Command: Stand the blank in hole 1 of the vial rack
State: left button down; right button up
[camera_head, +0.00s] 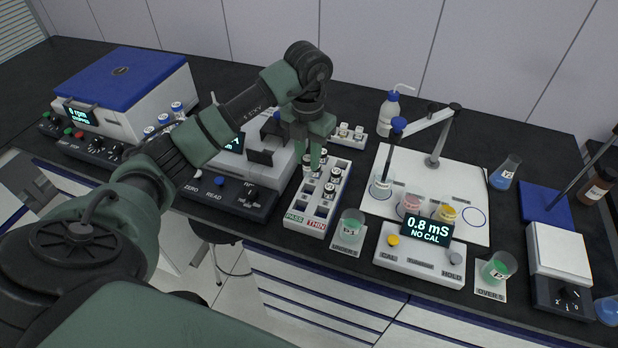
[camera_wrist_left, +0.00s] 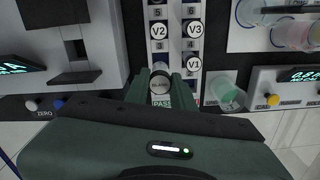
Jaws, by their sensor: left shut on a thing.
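The blank (camera_wrist_left: 160,84), a vial with a dark-ringed cap marked BLANK, is between the fingers of my left gripper (camera_wrist_left: 161,88), which is shut on it. In the wrist view it lies over the near end of the left column, just beyond the PASS label. I cannot tell whether its base is inside a hole. In the head view the left gripper (camera_head: 314,160) comes down over the white vial rack (camera_head: 305,222), hiding part of it. Vials V2 (camera_wrist_left: 162,30), V3 (camera_wrist_left: 191,28) and V1 (camera_wrist_left: 194,64) stand in the rack. My right gripper is not in view.
The photometer (camera_head: 232,197) stands left of the rack, with a centrifuge (camera_head: 150,90) beyond it. A green beaker (camera_head: 351,228) and the conductivity meter (camera_head: 420,258) are close on the right. A small white rack with vials (camera_head: 347,133) is behind.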

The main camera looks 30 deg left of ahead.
aim_at(308, 178)
pick_arm(q)
notch_tip(308, 178, down, 3)
jog(key=shift+d+f, duration=0.1)
jog(key=shift+f, duration=0.05)
notch_tip(308, 178, down, 4)
jog(key=shift+r+p, duration=0.25)
jog(key=shift+p, duration=0.4)
jog(key=shift+f, duration=0.5)
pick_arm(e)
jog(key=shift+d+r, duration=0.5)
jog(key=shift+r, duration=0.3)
pick_arm(q)
jog(key=c, duration=1.2)
grip_release()
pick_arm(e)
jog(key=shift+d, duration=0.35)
